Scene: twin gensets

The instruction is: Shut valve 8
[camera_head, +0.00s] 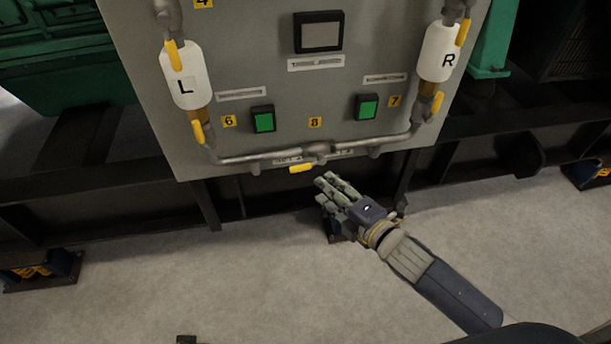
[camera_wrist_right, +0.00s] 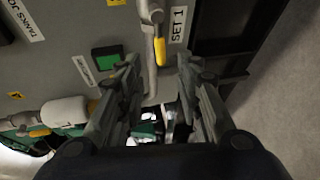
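The yellow number 8 label (camera_head: 315,122) is low on the grey panel. Below it, a yellow valve handle (camera_head: 302,168) hangs under the bottom pipe, near the panel's lower edge. It lies roughly level, along the pipe. In the right wrist view a yellow handle (camera_wrist_right: 160,52), apparently the same one, lies along the pipe beside a "SET 1" label. My right gripper (camera_head: 327,188) is just below and right of the handle, not touching it. In the wrist view its fingers (camera_wrist_right: 157,68) are spread with nothing between the tips.
The grey panel (camera_head: 230,65) also carries white L (camera_head: 184,75) and R (camera_head: 439,52) tanks with yellow handles, and green buttons near labels 6 and 7. A dark frame beam (camera_head: 110,185) runs behind and below the panel. Open floor (camera_head: 200,270) lies in front.

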